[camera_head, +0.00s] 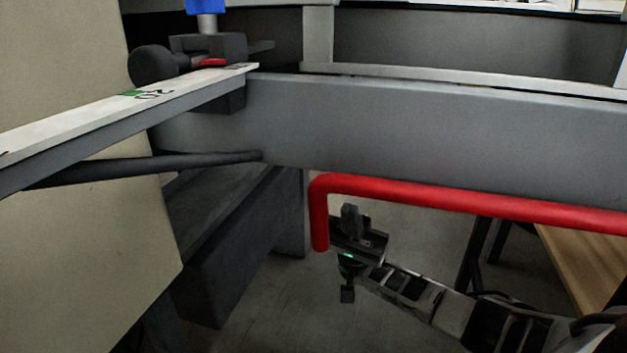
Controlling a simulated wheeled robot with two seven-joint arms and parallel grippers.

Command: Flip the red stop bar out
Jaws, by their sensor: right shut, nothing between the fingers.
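The red stop bar (460,197) is a round red tube in the camera_head view. It runs along below the grey beam from the middle to the right edge, and its left end bends downward. My right gripper (350,222) is just right of the bent-down end, below the long part of the bar. Its fingers are shut with nothing between them. I cannot tell whether it touches the bar. My right arm (440,303) comes in from the lower right. My left gripper is not in view.
A wide grey beam (430,130) crosses above the bar. A pale rail with printed marks (110,115) and a dark rod (150,167) lie at the left. A beige panel (90,250) stands behind them. A wooden top (583,262) is at the right. Grey floor shows below.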

